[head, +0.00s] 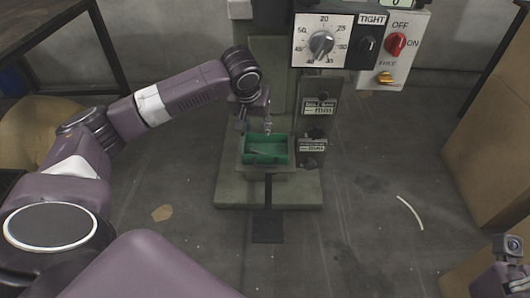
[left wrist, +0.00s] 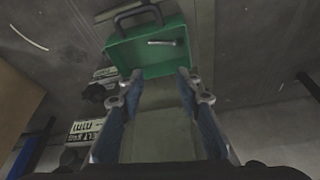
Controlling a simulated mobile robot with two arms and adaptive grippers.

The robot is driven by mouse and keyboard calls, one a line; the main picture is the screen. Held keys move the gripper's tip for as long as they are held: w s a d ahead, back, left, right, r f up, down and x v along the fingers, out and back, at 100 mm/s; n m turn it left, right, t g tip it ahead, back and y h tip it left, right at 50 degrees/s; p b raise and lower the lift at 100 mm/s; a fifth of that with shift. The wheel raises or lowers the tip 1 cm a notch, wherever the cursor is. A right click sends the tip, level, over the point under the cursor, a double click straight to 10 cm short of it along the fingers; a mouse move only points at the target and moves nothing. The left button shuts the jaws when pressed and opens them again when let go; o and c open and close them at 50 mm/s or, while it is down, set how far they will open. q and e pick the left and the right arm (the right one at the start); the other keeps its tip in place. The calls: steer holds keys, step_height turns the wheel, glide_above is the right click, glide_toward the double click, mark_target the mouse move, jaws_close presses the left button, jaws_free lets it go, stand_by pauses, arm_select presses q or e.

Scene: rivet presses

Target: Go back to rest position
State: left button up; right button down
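My left gripper (head: 267,117) is above the back of a small green tray (head: 279,158) on the press. In the left wrist view its two fingers (left wrist: 160,76) are apart with nothing between them. The tray (left wrist: 149,71) shows just beyond the fingertips there; whether they touch its wall I cannot tell. A small grey rivet-like part (left wrist: 163,43) lies in the tray. My right gripper (head: 511,268) is only partly in view at the lower right corner, and its fingers are not clear.
The green-grey press (head: 228,190) stands ahead, with a dial panel (head: 307,50) and a red-knob switch box (head: 411,62) at its upper right. Cardboard boxes (head: 495,150) stand at right. A dark table (head: 40,22) is at upper left. Open floor lies around the press base.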

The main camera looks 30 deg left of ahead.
arm_select(q)
steer(key=v, duration=0.3)
steer(key=shift+s+r, duration=0.15)
steer(key=shift+r, duration=0.15)
